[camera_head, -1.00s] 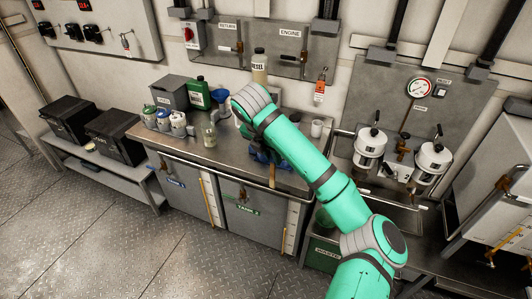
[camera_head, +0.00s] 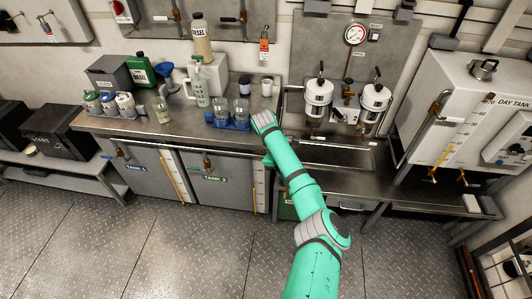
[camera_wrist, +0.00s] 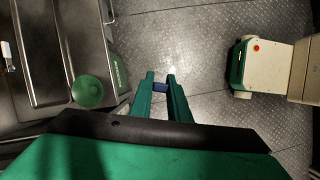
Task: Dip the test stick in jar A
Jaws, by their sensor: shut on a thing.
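In the wrist view my gripper (camera_wrist: 160,80) is shut on a small dark blue thing (camera_wrist: 160,87) between its fingertips. It may be the test stick, but only a short end shows. The gripper points down over the floor, beside the counter front. In the head view my arm's outer links hide the gripper. Two glass jars stand in a blue rack (camera_head: 232,125) on the counter: a left one (camera_head: 220,110) and a right one (camera_head: 241,113). Another glass jar (camera_head: 161,110) stands farther left. I cannot read which is jar A. The gripper is apart from all of them.
A white bottle (camera_head: 201,88), a blue funnel (camera_head: 168,76), a green can (camera_head: 140,70) and several lidded jars crowd the counter (camera_head: 190,126). A sink (camera_head: 330,155) lies right of it. A green round container (camera_wrist: 87,92) stands by the sink.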

